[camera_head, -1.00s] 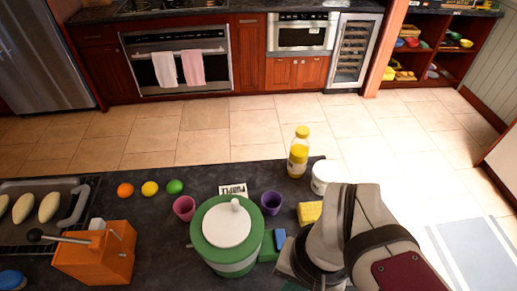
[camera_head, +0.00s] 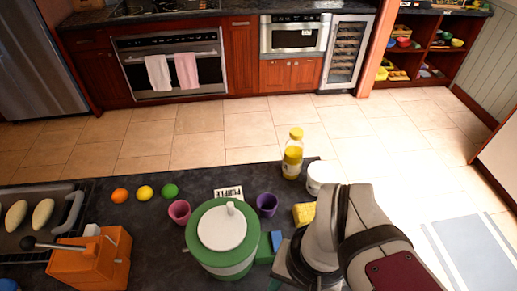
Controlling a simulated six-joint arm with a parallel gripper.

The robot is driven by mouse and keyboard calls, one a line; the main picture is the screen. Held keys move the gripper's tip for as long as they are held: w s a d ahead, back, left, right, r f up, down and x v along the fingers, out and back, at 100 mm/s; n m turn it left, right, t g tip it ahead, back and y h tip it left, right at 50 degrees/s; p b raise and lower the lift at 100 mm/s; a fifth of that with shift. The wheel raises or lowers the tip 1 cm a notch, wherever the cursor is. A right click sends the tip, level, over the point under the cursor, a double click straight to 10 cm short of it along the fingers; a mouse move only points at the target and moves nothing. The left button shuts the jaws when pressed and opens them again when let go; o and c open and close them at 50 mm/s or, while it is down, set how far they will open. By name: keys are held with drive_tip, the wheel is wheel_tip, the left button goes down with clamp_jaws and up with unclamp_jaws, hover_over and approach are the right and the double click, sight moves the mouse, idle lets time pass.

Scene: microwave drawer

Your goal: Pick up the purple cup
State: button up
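The purple cup (camera_head: 267,204) stands upright on the dark counter (camera_head: 130,215), just right of the green pot with a white lid (camera_head: 222,238). A pink cup (camera_head: 179,211) stands left of the pot. A small card with dark lettering (camera_head: 229,193) lies behind the pot, left of the purple cup. My arm comes in from the bottom right, and its lower end is right of the pot, in front of the purple cup. My gripper's fingers cannot be made out. Nothing appears to touch the purple cup.
A yellow sponge-like block (camera_head: 304,214), a white jar (camera_head: 320,177) and a yellow-capped bottle (camera_head: 292,160) stand right of the cup. A blue block (camera_head: 277,240) lies by the pot. An orange box with a lever (camera_head: 90,262) and a tray (camera_head: 67,230) are left.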

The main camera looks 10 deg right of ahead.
drive_tip(key=o, duration=0.8)
drive_tip(key=shift+o, duration=0.2)
drive_tip(key=shift+a, duration=0.1)
drive_tip(key=w+f+m+t+y, duration=0.3)
drive_tip(key=w+f+m+y, duration=0.2)
drive_tip(key=w+m+y, duration=0.65)
drive_tip(key=m+t+h, duration=0.6)
drive_tip(key=m+t, duration=0.2)
drive_tip(key=m, duration=0.6)
approach(270, 206)
drive_tip(key=a+r, duration=0.1)
drive_tip(key=a, duration=0.1)
drive_tip(key=shift+w+a+r, duration=0.35)
drive_tip(key=shift+w+r, duration=0.05)
drive_tip(key=x, duration=0.5)
drive_tip(key=shift+w+a, duration=0.15)
drive_tip(key=shift+w, duration=0.2)
